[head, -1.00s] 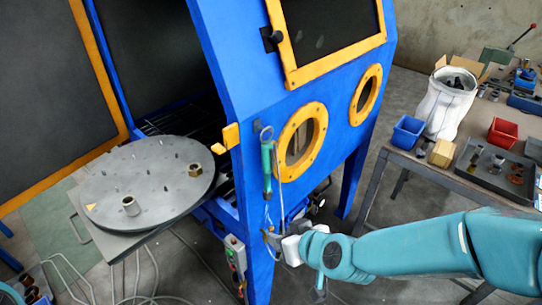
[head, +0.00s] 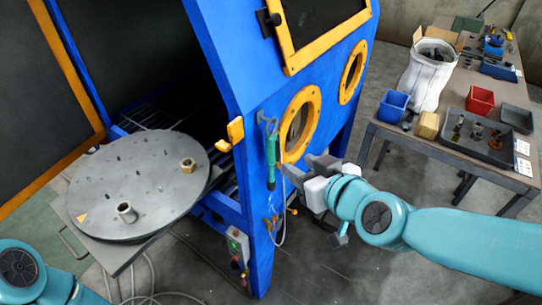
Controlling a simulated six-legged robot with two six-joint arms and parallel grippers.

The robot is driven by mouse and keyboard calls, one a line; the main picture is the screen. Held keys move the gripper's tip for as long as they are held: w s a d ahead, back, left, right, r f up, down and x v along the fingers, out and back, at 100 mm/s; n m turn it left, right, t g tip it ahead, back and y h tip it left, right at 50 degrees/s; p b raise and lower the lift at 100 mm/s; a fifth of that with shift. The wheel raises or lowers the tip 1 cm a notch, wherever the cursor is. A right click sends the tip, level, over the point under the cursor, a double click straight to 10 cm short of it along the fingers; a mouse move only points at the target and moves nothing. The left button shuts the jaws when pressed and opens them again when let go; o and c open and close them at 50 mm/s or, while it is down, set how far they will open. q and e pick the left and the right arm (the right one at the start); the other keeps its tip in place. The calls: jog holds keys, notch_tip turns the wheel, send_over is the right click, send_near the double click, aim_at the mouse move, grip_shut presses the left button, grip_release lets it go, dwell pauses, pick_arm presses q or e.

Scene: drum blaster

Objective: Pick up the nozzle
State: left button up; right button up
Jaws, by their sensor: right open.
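I cannot tell for certain which thing is the nozzle. A slim teal-handled tool (head: 271,152) with a hose hangs upright on the blue cabinet's side, left of the round porthole. My right gripper (head: 302,170) is open and empty, just right of this tool, its fingers toward the cabinet; I cannot tell whether it touches. On the round grey turntable (head: 140,180) stand a short hollow metal cylinder (head: 126,211) and a brass hex nut (head: 187,165). Small metal and brass parts (head: 476,131) stand in a dark tray on the bench. My left arm shows at bottom left, its gripper out of view.
The blue cabinet (head: 235,90) stands open on its left, with orange portholes. A control box (head: 237,246) is below the tool. The bench (head: 450,150) at right holds a blue bin (head: 392,106), white sack (head: 426,75) and red bin (head: 480,100). Cables lie on the floor.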

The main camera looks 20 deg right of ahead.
jog(key=b, duration=0.1)
send_near(274, 151)
jog(key=x, duration=0.4)
jog(key=shift+w+a+r, duration=0.1)
jog(key=shift+w+a, duration=0.1)
jog(key=shift+w, duration=0.35)
jog(key=x, duration=0.4)
jog(key=shift+w+f+b, duration=0.25)
jog(key=shift+f+b, duration=0.1)
jog(key=shift+f, duration=0.1)
jog(key=shift+w+f, duration=0.1)
jog(key=shift+w, duration=0.1)
jog(key=shift+s, duration=0.25)
jog(key=c, duration=0.3)
jog(key=shift+w, duration=0.1)
grip_shut()
